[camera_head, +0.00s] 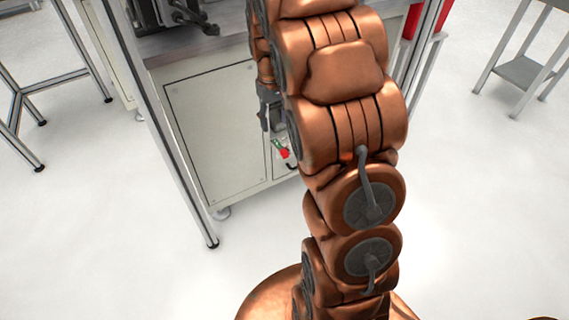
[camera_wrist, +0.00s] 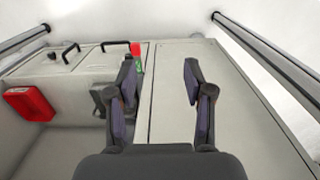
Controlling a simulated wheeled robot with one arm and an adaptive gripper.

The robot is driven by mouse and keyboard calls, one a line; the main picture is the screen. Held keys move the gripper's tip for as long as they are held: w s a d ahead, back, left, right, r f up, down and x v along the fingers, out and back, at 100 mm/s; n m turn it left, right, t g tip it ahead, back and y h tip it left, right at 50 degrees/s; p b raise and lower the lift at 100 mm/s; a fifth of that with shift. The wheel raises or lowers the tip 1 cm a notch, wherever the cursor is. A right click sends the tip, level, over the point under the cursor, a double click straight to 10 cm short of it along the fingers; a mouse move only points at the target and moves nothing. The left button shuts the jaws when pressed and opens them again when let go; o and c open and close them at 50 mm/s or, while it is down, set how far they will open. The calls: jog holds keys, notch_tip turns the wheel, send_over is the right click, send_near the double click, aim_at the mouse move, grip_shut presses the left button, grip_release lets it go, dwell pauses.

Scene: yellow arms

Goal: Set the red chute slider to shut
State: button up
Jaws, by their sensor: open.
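The red chute slider (camera_head: 285,154) is a small red piece beside a green mark, low on the cabinet front, just left of my arm in the head view. In the wrist view the small red piece (camera_wrist: 135,48) shows beyond the left finger, with green beside it, partly hidden by that finger. My gripper (camera_wrist: 158,62) is open and empty, its two dark fingers spread before the pale cabinet panel. The slider lies by the left finger, not between the fingers. In the head view my copper arm hides most of the gripper. The slider's exact setting is too small to tell.
The pale cabinet panel (camera_head: 215,130) stands behind a metal frame post (camera_head: 170,125). A red box (camera_wrist: 28,103) and black handles (camera_wrist: 117,45) show at left in the wrist view. Metal tables stand at both sides. The floor in front is clear.

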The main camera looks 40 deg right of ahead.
jog(key=b, duration=0.8)
send_over(284, 152)
notch_tip(284, 152, down, 17)
jog(key=shift+d+r, duration=0.15)
jog(key=shift+r, duration=0.05)
notch_tip(284, 152, down, 8)
jog(key=b, duration=0.2)
jog(key=shift+r+b, duration=0.25)
jog(key=shift+b, duration=0.05)
grip_shut()
